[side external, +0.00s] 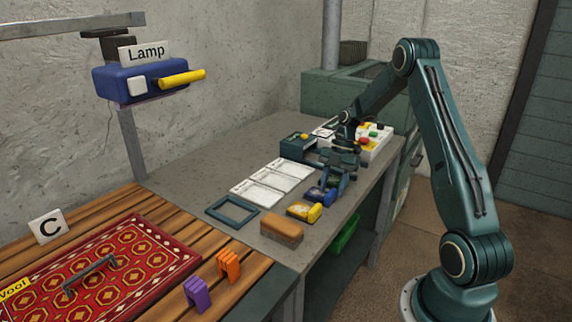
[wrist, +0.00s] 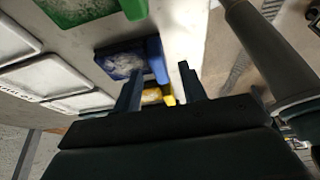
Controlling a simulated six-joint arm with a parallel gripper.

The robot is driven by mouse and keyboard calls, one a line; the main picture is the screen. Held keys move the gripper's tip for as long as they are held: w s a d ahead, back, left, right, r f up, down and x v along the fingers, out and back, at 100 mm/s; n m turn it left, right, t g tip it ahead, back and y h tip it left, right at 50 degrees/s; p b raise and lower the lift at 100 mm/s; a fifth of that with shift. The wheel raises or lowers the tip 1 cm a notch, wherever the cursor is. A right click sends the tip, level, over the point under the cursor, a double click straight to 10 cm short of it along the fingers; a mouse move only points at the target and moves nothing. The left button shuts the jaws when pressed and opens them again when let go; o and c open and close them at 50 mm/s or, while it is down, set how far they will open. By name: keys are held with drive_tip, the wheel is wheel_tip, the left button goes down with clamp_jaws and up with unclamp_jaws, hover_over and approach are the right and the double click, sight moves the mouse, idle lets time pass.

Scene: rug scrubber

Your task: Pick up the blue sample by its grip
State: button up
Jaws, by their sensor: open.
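The blue sample (side external: 317,195) lies on the grey bench just behind the yellow sample (side external: 303,211). In the wrist view it is a blue-rimmed tile (wrist: 120,62) with a pale, fuzzy face, and its blue grip (wrist: 155,58) sticks out on the right. My gripper (side external: 340,178) is low over this end of the bench. In the wrist view my gripper (wrist: 160,70) has its fingers apart, with the grip showing between the fingertips. The gap holds nothing firmly; whether a finger touches the grip cannot be told.
A green sample (wrist: 80,8) lies close beside the blue one. White labelled trays (side external: 258,193) lie left of the samples. A brown block (side external: 282,231) and an empty frame (side external: 232,212) are in front. A button box (side external: 377,140) stands behind. The bench edge is close on the right.

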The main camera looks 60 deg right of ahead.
drive_tip(key=shift+a+f, duration=0.15)
drive_tip(key=shift+f, duration=0.25)
clamp_jaws()
